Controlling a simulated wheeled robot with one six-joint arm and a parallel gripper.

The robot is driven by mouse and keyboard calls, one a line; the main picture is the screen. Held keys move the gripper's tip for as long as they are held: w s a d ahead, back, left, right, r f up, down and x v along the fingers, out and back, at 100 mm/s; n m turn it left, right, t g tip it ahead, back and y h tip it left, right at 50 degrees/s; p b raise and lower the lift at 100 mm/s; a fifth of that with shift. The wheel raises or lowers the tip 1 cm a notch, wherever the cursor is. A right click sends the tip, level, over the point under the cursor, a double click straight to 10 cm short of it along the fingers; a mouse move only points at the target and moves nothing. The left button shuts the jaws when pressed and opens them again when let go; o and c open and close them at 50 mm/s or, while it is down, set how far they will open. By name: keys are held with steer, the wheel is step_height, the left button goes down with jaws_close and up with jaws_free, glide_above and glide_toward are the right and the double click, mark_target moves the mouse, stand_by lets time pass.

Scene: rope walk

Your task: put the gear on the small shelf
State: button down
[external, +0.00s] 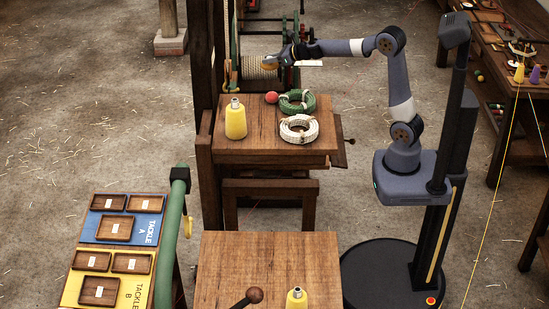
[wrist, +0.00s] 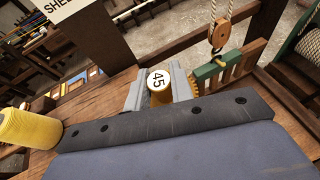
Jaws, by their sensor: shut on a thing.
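My gripper (external: 275,60) is at the far edge of the wooden bench, in front of the rope reel in the external view. In the wrist view my gripper (wrist: 161,88) is shut on the gear. The gear's round pale end marked 45 (wrist: 158,79) sits between the fingers, and brass teeth show at the right finger. The fingers hide much of it. A sign reading "SHEL", cut off by the frame (wrist: 70,5), is on a dark post. I cannot tell for sure which surface is the small shelf.
The bench (external: 240,148) holds a yellow cone (external: 236,122), a red ball (external: 271,98), a green rope coil (external: 297,102) and a white rope coil (external: 299,129). A pulley on a rope (wrist: 219,36) hangs at upper right in the wrist view. Tackle trays (external: 114,229) are at lower left.

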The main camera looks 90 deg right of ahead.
steer(key=w+a+n+y, duration=0.35)
steer(key=w+a, duration=0.55)
steer(key=w, duration=0.4)
steer(key=shift+t+y, duration=0.25)
steer(key=shift+t, duration=0.05)
steer(key=f, duration=0.2)
steer(key=f+b, duration=0.1)
steer(key=f, duration=0.1)
steer(key=w+a+f, duration=0.1)
steer(key=f, duration=0.1)
steer(key=shift+f+b, duration=0.1)
steer(key=shift+b, duration=0.25)
steer(key=shift+f+b, duration=0.9)
steer(key=shift+f, duration=1.4)
steer(key=shift+f, duration=0.2)
steer(key=c, duration=1.2)
jaws_free()
steer(key=shift+c, duration=0.2)
steer(key=shift+r, duration=0.1)
